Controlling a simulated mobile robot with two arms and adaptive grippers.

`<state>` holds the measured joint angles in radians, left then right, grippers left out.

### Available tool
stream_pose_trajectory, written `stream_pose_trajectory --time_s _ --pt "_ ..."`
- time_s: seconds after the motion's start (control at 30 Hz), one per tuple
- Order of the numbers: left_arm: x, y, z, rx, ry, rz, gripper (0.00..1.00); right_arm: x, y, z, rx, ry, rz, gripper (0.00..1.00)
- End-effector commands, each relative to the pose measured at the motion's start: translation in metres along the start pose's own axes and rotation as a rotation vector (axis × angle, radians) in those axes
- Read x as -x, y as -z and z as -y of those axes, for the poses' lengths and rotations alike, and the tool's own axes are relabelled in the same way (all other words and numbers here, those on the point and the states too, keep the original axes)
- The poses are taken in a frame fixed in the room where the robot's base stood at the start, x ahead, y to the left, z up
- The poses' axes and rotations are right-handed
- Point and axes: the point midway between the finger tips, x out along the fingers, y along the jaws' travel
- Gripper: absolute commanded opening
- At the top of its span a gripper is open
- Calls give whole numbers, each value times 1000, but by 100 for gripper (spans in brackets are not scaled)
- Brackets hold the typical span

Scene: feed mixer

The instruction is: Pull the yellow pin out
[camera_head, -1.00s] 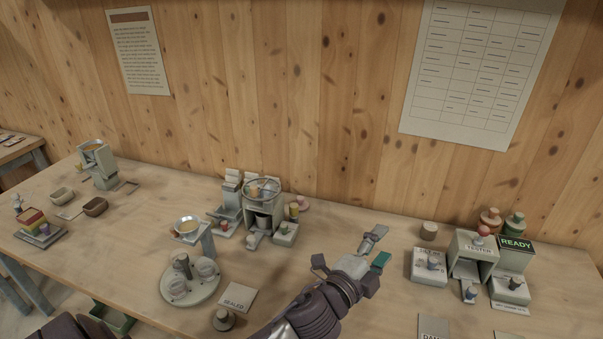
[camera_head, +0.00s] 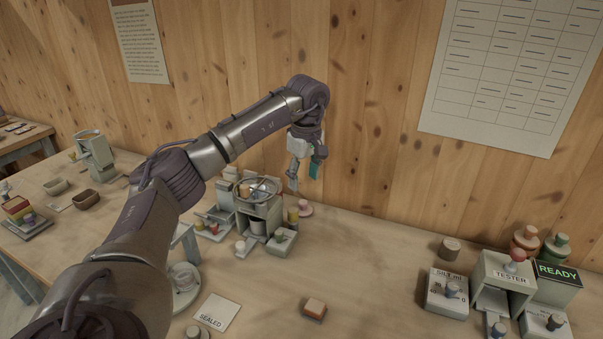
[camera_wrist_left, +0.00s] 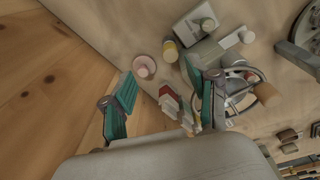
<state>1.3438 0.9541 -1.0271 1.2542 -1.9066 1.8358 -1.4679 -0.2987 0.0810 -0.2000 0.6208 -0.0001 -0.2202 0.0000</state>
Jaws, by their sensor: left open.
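A small yellow peg (camera_head: 293,215), likely the yellow pin, is at the right side of the grey mixer machine (camera_head: 270,207) with the round hoop on top. In the left wrist view a yellow-ended peg (camera_wrist_left: 170,51) lies beyond my fingers, beside the grey machine parts. My left gripper (camera_head: 304,178) is open and empty. It hangs fingers down, above and slightly right of the mixer near the wall, apart from the peg. In the left wrist view the two teal-padded fingers (camera_wrist_left: 162,88) are spread. My right gripper is not in view.
A pink round knob (camera_head: 305,208) is beside the peg. A tester (camera_head: 506,275) and a READY box (camera_head: 556,280) stand at right. A brown block (camera_head: 315,308) and a SEALED card (camera_head: 211,311) lie in front. My left arm covers part of the left table.

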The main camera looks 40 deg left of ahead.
Motion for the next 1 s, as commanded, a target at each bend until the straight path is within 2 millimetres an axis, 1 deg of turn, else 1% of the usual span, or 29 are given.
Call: stream_pose_trajectory --time_s 0.03,0.1,0.17,0.23,0.37,0.7,0.9,1.0 --pt "4 9 5 7 17 -20 59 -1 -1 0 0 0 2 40" --pt "5 16 10 11 36 -34 59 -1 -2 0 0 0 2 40" --pt "2 18 11 13 43 -40 59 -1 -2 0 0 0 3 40" --pt "-4 19 12 13 46 -41 59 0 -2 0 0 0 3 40" --pt "-26 19 14 13 47 -40 59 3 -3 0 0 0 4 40" --pt "-92 20 16 13 45 -37 59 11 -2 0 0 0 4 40" --pt "-119 21 16 12 42 -37 59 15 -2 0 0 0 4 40" --pt "-126 22 16 12 41 -37 59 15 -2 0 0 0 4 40"
